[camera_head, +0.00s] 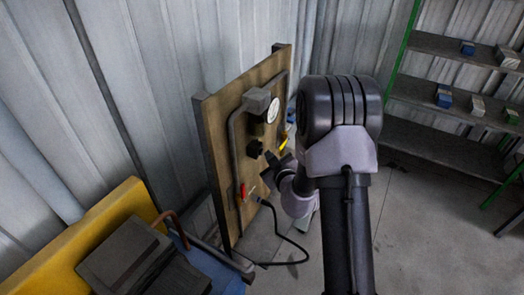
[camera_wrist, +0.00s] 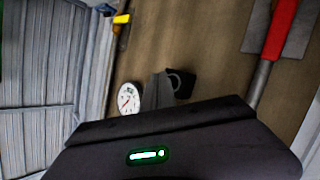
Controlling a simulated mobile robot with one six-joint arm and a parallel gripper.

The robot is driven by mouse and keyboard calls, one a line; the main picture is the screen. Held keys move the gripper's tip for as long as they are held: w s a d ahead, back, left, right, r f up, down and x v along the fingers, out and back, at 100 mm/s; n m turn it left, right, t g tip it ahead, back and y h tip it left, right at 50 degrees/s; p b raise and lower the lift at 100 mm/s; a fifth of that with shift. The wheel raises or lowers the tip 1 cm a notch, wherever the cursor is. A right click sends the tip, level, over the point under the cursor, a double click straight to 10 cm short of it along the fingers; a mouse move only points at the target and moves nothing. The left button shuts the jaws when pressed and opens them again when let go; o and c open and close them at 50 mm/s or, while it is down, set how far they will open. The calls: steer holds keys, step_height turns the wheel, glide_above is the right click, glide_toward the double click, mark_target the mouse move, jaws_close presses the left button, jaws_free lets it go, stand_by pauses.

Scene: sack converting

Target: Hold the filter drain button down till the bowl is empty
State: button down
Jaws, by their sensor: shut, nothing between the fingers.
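A wooden panel (camera_head: 222,125) stands upright by the corrugated wall and carries air fittings. A white round gauge (camera_head: 272,110) sits beside a grey block (camera_head: 256,101); the gauge also shows in the wrist view (camera_wrist: 129,98). A black fitting (camera_head: 254,148) is below them. In the wrist view a dark fitting with a round ring (camera_wrist: 182,83) lies just beyond my gripper (camera_wrist: 160,92). My gripper is shut and empty, close to the panel; I cannot tell whether it touches. I cannot make out the drain button or the bowl's contents.
A red handle (camera_head: 243,191) is low on the panel and looms large in the wrist view (camera_wrist: 282,30). A yellow lever (camera_head: 283,143) is at the panel's right. A black hose (camera_head: 302,250) loops onto the floor. A yellow machine (camera_head: 60,255) stands front left; shelves (camera_head: 440,103) stand right.

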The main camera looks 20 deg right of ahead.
steer(key=shift+w+a+p, duration=0.25)
steer(key=shift+w+p, duration=0.05)
stand_by(0.8)
stand_by(1.7)
steer(key=shift+s+d, duration=0.55)
steer(key=shift+s, duration=0.1)
steer(key=s+d, duration=0.1)
steer(key=s, duration=0.1)
steer(key=s+d+p, duration=0.1)
steer(key=s+d, duration=0.1)
stand_by(0.3)
